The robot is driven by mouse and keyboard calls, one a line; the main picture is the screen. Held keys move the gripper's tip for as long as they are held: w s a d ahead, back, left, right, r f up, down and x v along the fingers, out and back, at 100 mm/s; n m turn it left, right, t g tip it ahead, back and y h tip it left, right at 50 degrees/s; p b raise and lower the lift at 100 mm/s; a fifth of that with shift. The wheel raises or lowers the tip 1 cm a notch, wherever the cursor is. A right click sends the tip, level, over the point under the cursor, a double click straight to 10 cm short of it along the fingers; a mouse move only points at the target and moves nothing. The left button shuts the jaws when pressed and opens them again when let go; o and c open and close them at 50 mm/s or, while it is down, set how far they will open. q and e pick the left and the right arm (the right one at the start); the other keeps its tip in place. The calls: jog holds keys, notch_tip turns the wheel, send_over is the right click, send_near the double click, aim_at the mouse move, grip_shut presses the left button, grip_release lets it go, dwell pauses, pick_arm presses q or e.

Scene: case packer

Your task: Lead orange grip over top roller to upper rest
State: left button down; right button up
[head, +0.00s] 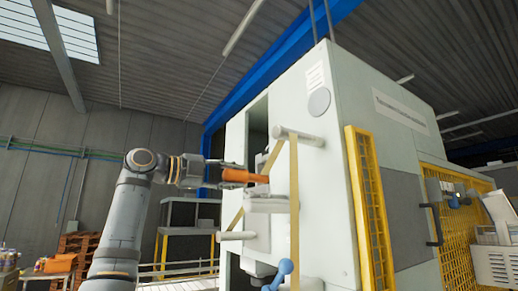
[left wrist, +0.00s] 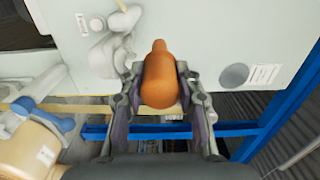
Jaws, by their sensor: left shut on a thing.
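My left gripper (head: 238,173) is shut on the orange grip (head: 250,177), which points right toward the white machine face. In the left wrist view the orange grip (left wrist: 160,75) sits between both fingers (left wrist: 160,90). The top roller (head: 298,136) is a pale bar sticking out of the machine, above and right of the grip. A tan band (head: 294,200) hangs from the roller; another stretch slants down left behind a grey block (head: 268,204). Whether the band joins the grip is unclear. I cannot tell which part is the upper rest. My right gripper is not in view.
A lower pale roller (head: 236,236) and a blue knob (head: 285,267) stick out below. A yellow mesh guard (head: 369,210) stands to the right. A blue beam (left wrist: 270,120) shows in the left wrist view. Open air lies above my left arm.

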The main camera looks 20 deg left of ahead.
pick_arm(q)
jog(key=shift+f, duration=0.2)
jog(key=shift+f+b, duration=1.1)
jog(key=shift+f, duration=0.15)
grip_release()
dwell(0.5)
jog(key=b+v, duration=0.1)
jog(key=v, duration=0.9)
jog(key=shift+r, duration=0.15)
dwell(0.5)
dwell(0.4)
